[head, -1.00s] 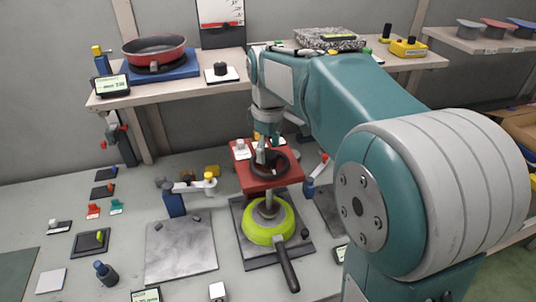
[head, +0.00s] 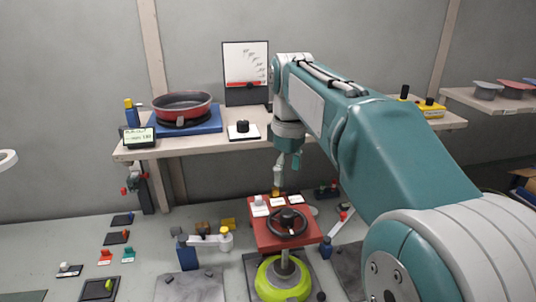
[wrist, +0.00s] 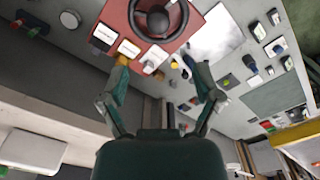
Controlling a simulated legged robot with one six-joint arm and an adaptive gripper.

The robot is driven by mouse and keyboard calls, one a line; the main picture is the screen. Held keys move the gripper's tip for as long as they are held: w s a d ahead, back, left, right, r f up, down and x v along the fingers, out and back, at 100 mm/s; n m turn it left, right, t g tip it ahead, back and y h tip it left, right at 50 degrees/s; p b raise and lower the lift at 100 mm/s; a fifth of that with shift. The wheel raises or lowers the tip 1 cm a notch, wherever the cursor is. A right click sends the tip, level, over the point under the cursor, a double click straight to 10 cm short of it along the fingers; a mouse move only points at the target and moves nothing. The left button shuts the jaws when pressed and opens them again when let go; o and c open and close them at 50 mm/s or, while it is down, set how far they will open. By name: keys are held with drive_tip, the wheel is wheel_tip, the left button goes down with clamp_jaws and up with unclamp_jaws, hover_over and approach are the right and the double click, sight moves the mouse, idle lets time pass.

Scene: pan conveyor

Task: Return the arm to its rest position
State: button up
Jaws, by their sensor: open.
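My teal arm reaches across the right half of the head view. My gripper (head: 279,172) hangs from its end, pointing down, above the red platform (head: 264,236) with the black handwheel (head: 287,222). In the wrist view my gripper (wrist: 160,95) has its two teal fingers spread wide, with nothing between them. The red platform (wrist: 118,22) and the handwheel (wrist: 159,18) lie beyond the fingertips there.
A shelf (head: 200,145) behind holds a red pan (head: 182,105) on a blue base and a black knob (head: 242,127) on a white plate. Small coloured parts lie on the table at left. A grey plate (head: 190,288) is in front. Open air surrounds my gripper.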

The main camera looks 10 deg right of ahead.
drive_tip(key=s+f+m+t, duration=0.35)
drive_tip(key=s+f, duration=0.25)
drive_tip(key=s, duration=0.4)
drive_tip(key=s+f+m+t, duration=0.2)
drive_tip(key=s+f+m, duration=0.3)
drive_tip(key=s, duration=0.6)
drive_tip(key=m+g+y, duration=0.2)
drive_tip(key=m+y, duration=0.1)
drive_tip(key=m, duration=2.4)
approach(288, 212)
drive_tip(key=x, duration=1)
drive_tip(key=shift+w+a+f, duration=0.1)
drive_tip(key=shift+w+f, duration=0.05)
drive_tip(key=shift+f, duration=0.15)
drive_tip(key=shift+c, duration=0.3)
clamp_jaws()
